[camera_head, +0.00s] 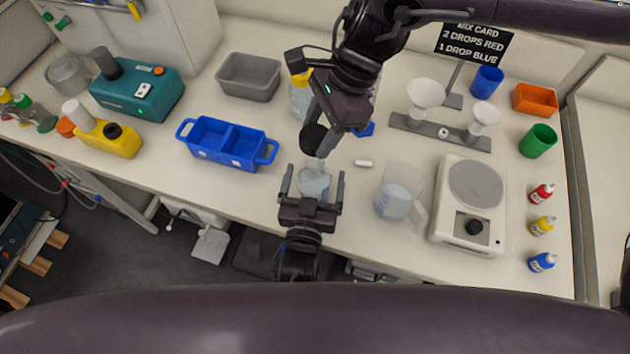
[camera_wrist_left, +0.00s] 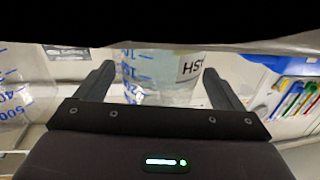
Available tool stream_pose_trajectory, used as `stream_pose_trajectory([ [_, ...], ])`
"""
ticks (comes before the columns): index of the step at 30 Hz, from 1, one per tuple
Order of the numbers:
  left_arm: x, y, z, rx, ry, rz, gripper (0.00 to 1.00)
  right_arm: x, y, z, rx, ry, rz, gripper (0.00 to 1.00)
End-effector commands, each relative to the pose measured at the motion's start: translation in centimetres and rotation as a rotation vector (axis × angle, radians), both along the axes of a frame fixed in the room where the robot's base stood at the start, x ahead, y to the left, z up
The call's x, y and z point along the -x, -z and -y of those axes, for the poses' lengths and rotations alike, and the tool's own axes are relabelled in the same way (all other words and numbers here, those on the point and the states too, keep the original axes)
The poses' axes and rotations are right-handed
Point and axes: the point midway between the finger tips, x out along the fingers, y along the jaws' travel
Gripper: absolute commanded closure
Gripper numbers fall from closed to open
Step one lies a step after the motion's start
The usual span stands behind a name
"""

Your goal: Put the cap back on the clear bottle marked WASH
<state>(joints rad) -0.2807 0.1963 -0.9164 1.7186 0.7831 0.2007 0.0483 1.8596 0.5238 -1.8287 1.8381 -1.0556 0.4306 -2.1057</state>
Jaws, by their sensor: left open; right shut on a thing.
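The clear bottle (camera_head: 314,184) stands near the front edge of the bench. In the left wrist view the bottle (camera_wrist_left: 160,78) shows blue graduation marks and part of an upside-down label. My left gripper (camera_head: 312,183) is open, one finger on each side of the bottle; I cannot tell whether either touches it. My right gripper (camera_head: 320,125) comes from above and is shut on the black cap (camera_head: 314,139). The cap is just above the bottle's neck; whether they touch is unclear. The right gripper and cap hide part of the bottle's top.
A beaker (camera_head: 396,197) and a white scale-like device (camera_head: 470,205) stand to the right. A small white bar (camera_head: 363,163) lies nearby. A blue two-part tray (camera_head: 228,145) is to the left. A yellow-topped bottle (camera_head: 300,95) stands behind my right gripper.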

Motion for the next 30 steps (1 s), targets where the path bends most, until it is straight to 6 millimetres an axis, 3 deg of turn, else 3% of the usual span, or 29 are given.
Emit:
stream_pose_trajectory([
  [3,0.0,0.0,0.0,0.0,0.0,0.0,0.14,0.0,0.0,0.0,0.0,0.0,0.0,0.74],
  [18,0.1,0.0,0.0,0.0,0.0,0.0,0.78,0.0,0.0,0.0,0.0,0.0,0.0,0.74],
  [21,0.1,0.0,0.0,0.0,0.0,-0.001,0.78,0.0,0.5,0.0,0.001,0.0,-0.002,0.74],
  [30,0.1,0.0,0.0,0.0,0.0,-0.001,0.78,0.1,4.6,0.0,0.001,-0.001,-0.002,0.74],
])
